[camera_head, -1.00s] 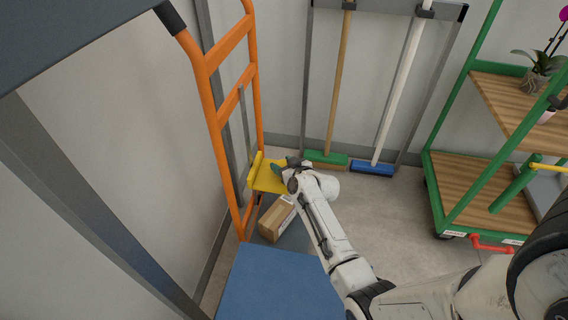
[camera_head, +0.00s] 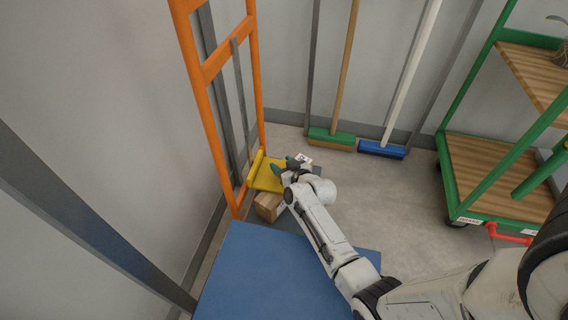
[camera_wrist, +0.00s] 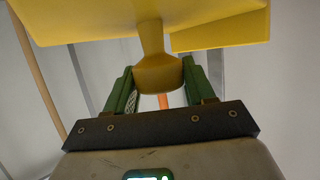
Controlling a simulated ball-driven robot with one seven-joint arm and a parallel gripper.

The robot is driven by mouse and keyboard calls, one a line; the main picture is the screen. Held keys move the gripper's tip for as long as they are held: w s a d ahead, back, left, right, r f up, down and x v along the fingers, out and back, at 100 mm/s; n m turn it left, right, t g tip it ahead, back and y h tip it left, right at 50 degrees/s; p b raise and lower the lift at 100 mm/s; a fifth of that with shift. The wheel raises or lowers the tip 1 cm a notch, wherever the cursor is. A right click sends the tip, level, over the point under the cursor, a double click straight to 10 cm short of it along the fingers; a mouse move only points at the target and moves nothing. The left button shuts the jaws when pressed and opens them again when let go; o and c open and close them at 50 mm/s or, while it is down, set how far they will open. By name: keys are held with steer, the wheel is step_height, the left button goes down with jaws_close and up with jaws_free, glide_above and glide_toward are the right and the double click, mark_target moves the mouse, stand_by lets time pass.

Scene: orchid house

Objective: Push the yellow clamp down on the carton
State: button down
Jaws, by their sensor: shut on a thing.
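The yellow clamp (camera_head: 267,174) is a plate with a raised edge beside the orange hand truck's upright frame (camera_head: 214,110). In the wrist view the clamp (camera_wrist: 140,22) spans the top, with a stubby yellow handle. My gripper (camera_head: 288,170) is at the clamp's right side. Its green fingers (camera_wrist: 157,90) are shut on the handle, one on each side. The brown carton (camera_head: 267,206) is below the clamp. I cannot tell whether clamp and carton touch.
The blue flat panel (camera_head: 280,275) fills the foreground. A green-framed cart (camera_head: 500,180) with wooden shelves stands at the right. A green broom (camera_head: 331,138) and a blue broom (camera_head: 382,149) stand at the back wall. Bare floor (camera_head: 385,200) lies between my arm and the cart.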

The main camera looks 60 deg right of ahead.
steer(key=shift+f, duration=0.1)
steer(key=shift+c, duration=2.4)
jaws_free()
steer(key=shift+s, duration=0.1)
steer(key=p+v, duration=0.3)
steer(key=v, duration=0.7)
steer(key=shift+s+a+r+p, duration=0.15)
steer(key=shift+s+r+p, duration=0.1)
steer(key=shift+r+p, duration=0.05)
